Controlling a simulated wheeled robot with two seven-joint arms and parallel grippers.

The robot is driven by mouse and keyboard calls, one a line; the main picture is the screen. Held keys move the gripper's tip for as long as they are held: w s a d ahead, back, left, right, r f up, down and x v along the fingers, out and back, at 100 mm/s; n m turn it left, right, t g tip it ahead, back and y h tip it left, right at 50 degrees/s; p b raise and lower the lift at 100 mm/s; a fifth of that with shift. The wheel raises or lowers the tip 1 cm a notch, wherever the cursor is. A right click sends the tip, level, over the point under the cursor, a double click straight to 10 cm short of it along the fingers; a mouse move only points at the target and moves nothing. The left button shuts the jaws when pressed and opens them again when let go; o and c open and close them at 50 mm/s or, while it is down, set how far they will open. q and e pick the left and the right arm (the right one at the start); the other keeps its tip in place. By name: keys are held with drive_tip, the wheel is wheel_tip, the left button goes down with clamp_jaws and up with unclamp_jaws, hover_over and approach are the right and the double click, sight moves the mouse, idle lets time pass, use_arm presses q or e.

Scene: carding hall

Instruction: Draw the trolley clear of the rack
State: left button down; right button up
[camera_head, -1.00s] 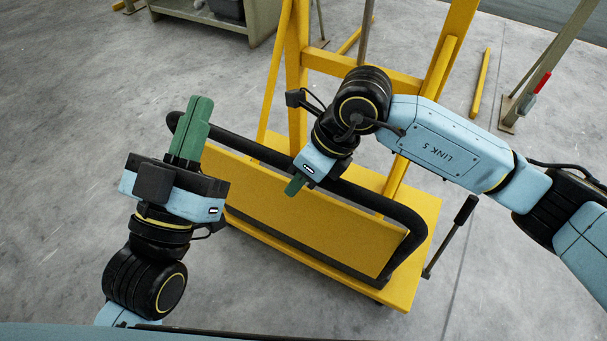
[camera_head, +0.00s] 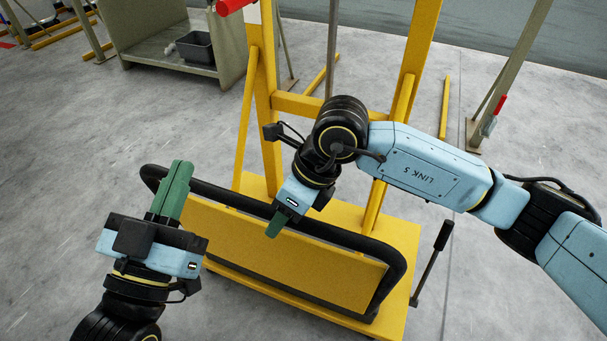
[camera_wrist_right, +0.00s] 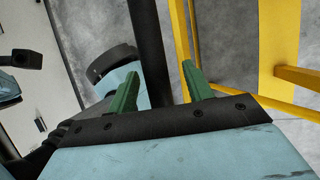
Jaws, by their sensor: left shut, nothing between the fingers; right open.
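The yellow trolley (camera_head: 290,261) stands in front of me, with a black push bar (camera_head: 350,237) along its near side and a tall yellow frame (camera_head: 297,104) rising behind it. My left gripper (camera_head: 180,166) is shut and empty by the left end of the bar; whether it touches the bar I cannot tell. My right gripper (camera_head: 274,230) is at the middle of the bar. In the right wrist view its green fingers (camera_wrist_right: 160,72) are spread, with the black bar (camera_wrist_right: 148,40) showing between them. No part is clearly identifiable as the rack.
A black-gripped lever (camera_head: 433,258) stands at the trolley's right side. A grey-green shelf unit (camera_head: 130,40) with a dark bin (camera_head: 195,47) is at the back left. A beige post (camera_head: 512,70) with a red handle stands at right. The concrete floor (camera_head: 60,190) at left is bare.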

use_arm(q)
drive_tip(key=s+a+f+g+y+p, duration=0.1)
drive_tip(key=f+g+y, duration=0.1)
drive_tip(key=f+g, duration=0.3)
drive_tip(key=s+a+f+g+y+p, duration=0.1)
drive_tip(key=a+f+g+p, duration=0.1)
drive_tip(key=f+g, duration=0.3)
wheel_tip(320, 180, down, 4)
drive_tip(key=shift+a+f+y, duration=0.15)
drive_tip(key=shift+f+y, duration=0.1)
drive_tip(key=shift+y, duration=0.15)
use_arm(e)
drive_tip(key=v, duration=1)
drive_tip(key=shift+r, duration=0.25)
drive_tip(key=shift+d, duration=0.1)
